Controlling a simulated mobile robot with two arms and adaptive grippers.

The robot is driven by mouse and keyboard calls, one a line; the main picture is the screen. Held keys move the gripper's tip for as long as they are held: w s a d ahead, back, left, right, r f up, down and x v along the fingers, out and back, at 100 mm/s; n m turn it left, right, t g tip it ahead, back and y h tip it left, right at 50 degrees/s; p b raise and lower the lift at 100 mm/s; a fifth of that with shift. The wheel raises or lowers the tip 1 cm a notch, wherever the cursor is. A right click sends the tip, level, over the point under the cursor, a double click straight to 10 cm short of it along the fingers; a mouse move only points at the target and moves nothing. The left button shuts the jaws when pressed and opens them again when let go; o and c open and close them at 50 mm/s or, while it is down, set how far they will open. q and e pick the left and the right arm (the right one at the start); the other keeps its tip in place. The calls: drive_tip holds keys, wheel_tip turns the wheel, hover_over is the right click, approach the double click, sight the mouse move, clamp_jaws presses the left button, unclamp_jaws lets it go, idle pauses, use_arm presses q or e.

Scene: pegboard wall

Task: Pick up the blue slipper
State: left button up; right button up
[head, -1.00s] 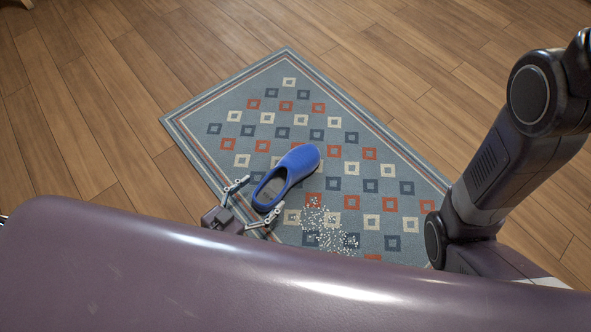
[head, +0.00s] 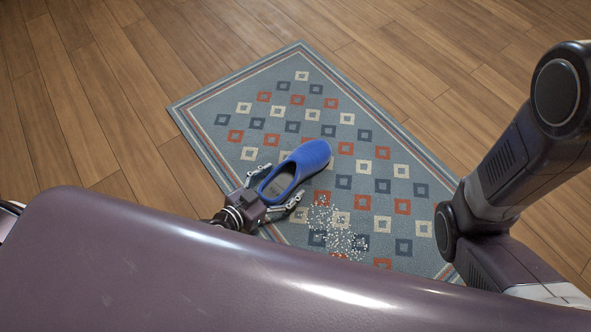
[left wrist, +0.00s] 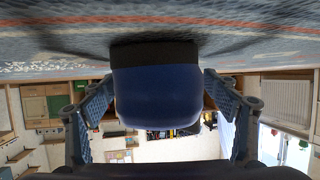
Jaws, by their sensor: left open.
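The blue slipper (head: 312,160) lies on the patterned rug, its closed toe pointing to the upper right and its open heel end toward my left gripper. My left gripper (head: 277,190) is open, with one finger on each side of the slipper's heel end. In the left wrist view the slipper (left wrist: 157,95) fills the middle between the two open fingers (left wrist: 160,108), with small gaps visible on both sides. My right gripper does not show; only the right arm shows at the right of the head view.
The blue-grey rug (head: 215,115) with coloured squares lies on a wooden floor (head: 90,120). A patch of white specks (head: 335,232) lies on the rug just below the slipper. The rug beyond the slipper is clear.

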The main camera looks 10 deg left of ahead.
use_arm(q)
drive_tip(key=c, duration=1.2)
drive_tip(key=shift+c, duration=0.6)
drive_tip(key=shift+r, duration=0.15)
